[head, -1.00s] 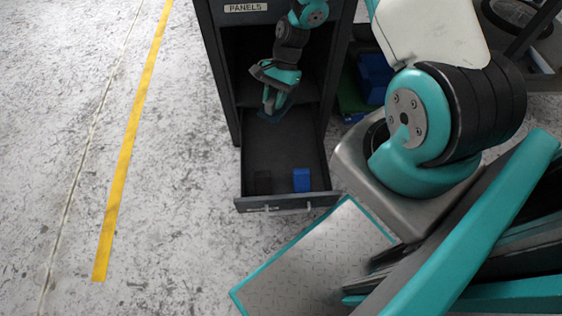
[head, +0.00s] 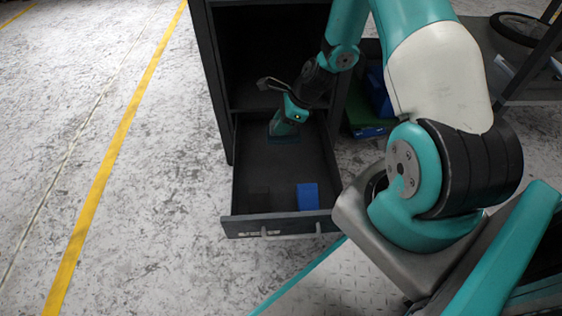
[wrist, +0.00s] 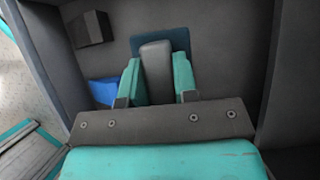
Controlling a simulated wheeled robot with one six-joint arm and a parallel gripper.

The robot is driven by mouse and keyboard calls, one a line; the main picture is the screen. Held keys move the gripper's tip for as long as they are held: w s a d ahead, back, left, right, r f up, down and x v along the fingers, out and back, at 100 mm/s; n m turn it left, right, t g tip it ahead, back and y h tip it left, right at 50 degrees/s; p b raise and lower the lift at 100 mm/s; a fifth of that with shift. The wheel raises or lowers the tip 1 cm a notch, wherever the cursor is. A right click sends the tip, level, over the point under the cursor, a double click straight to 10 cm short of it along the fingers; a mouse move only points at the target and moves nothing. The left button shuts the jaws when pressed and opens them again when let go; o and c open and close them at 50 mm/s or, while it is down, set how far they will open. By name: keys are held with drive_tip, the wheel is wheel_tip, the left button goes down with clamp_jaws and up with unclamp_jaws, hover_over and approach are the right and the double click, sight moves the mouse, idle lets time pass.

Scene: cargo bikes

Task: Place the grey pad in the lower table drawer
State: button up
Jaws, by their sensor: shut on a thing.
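The lower drawer (head: 280,221) of the dark cabinet stands pulled open. My gripper (head: 285,131) points down inside it, towards the back. In the wrist view, the two teal fingers (wrist: 157,80) are shut on the grey pad (wrist: 157,65), one on each side. A dark blue plate (wrist: 179,42) shows at the pad's far end, and seems joined to it. In the head view, the fingers hide the grey pad and only the plate's edge (head: 285,140) shows, close to the drawer floor. I cannot tell whether it touches.
A blue block (head: 308,196) and a dark block (head: 259,197) lie near the drawer's front. The drawer floor between them and my gripper is clear. The open cabinet space (head: 262,55) is above and behind. A shelf with a wheel (head: 522,28) stands at right.

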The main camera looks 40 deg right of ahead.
wheel_tip(320, 180, down, 13)
drive_tip(key=b, duration=0.6)
drive_tip(key=shift+r, duration=0.1)
drive_tip(key=o, duration=0.9)
